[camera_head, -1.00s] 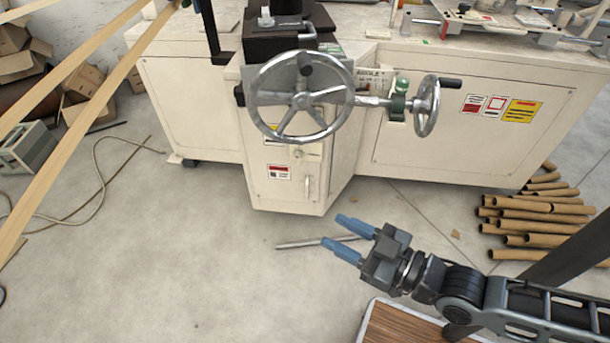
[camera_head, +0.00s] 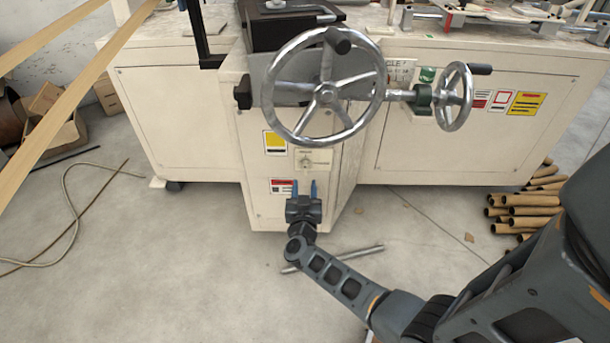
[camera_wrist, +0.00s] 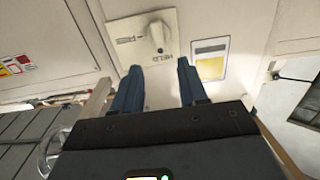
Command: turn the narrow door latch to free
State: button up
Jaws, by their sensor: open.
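The narrow door latch (camera_head: 306,161) is a small pale knob on a light plate on the narrow front door of the machine. In the wrist view the latch (camera_wrist: 157,37) lies just beyond the fingertips, near the middle of the gap between them. Its plate carries the marks FREE and HELD, and the knob's long side seems to lie towards HELD. My gripper (camera_head: 304,187) is open and empty, just below the latch in the head view, with its blue fingers pointing at the door. The gripper (camera_wrist: 158,68) does not appear to touch the knob.
A large spoked handwheel (camera_head: 326,94) stands out above the latch, with a smaller handwheel (camera_head: 453,96) to its right. A yellow label (camera_head: 275,142) is beside the latch. A metal rod (camera_head: 335,258) lies on the floor, and cardboard tubes (camera_head: 530,210) are stacked at right.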

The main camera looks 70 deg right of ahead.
aim_at(305, 168)
jog(key=b+x, duration=0.4)
jog(key=x, duration=0.2)
jog(key=shift+w+d+f, duration=0.1)
jog(key=shift+d+f, duration=0.1)
jog(key=shift+w+d+r+b, duration=0.2)
jog(key=shift+w+d+b, duration=0.05)
jog(key=shift+d+b, duration=0.3)
grip_shut()
